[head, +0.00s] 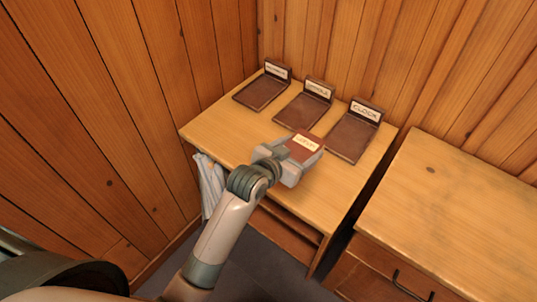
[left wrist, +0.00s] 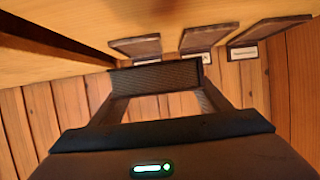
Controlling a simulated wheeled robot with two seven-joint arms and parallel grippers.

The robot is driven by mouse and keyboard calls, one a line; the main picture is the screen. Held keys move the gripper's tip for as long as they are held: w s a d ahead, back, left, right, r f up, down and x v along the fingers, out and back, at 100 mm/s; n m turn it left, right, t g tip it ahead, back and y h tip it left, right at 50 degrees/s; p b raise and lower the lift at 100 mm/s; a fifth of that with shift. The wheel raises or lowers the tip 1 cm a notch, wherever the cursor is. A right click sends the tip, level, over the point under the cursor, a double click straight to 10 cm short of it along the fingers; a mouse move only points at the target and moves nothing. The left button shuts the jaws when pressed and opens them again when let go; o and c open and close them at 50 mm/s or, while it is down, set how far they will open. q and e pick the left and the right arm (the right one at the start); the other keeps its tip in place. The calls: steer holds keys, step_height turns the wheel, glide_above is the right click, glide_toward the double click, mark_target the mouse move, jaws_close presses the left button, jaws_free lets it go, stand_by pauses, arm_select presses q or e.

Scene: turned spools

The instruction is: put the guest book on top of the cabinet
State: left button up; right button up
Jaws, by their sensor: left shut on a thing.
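The guest book (head: 305,142) appears as a small brown book with a cream label whose lettering is too small to read surely. My left gripper (head: 299,158) is shut on it, over the front part of the left wooden unit, which has a pale top (head: 222,128) and an open shelf below. I cannot tell whether the book touches that top. The right wooden unit (head: 456,190), with a drawer and dark handle, looks like the cabinet; its visible top is bare. In the left wrist view, a dark bar lies across my gripper's fingers (left wrist: 160,105); I cannot tell what it is.
Three brown trays with upright label plates stand along the back of the left unit: left (head: 258,94), middle (head: 300,110) and right (head: 350,138), marked CLOCK. A white cloth (head: 208,184) hangs at its left side. A narrow gap separates the units. Plank walls close the corner.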

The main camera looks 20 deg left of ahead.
arm_select(q)
steer(key=a+f, duration=0.2)
steer(key=a, duration=0.1)
steer(key=w+a+f+p, duration=0.1)
steer(key=a+f, duration=0.1)
steer(key=a, duration=0.1)
steer(key=w+a+f, duration=0.1)
steer(key=a+f, duration=0.1)
steer(key=a, duration=0.2)
steer(key=shift+p, duration=0.35)
steer(key=shift+d+f+p, duration=0.1)
steer(key=shift+f+p, duration=0.3)
steer(key=shift+f, duration=1.6)
steer(key=shift+f, duration=0.15)
steer(key=o, duration=1.2)
steer(key=shift+o, duration=0.2)
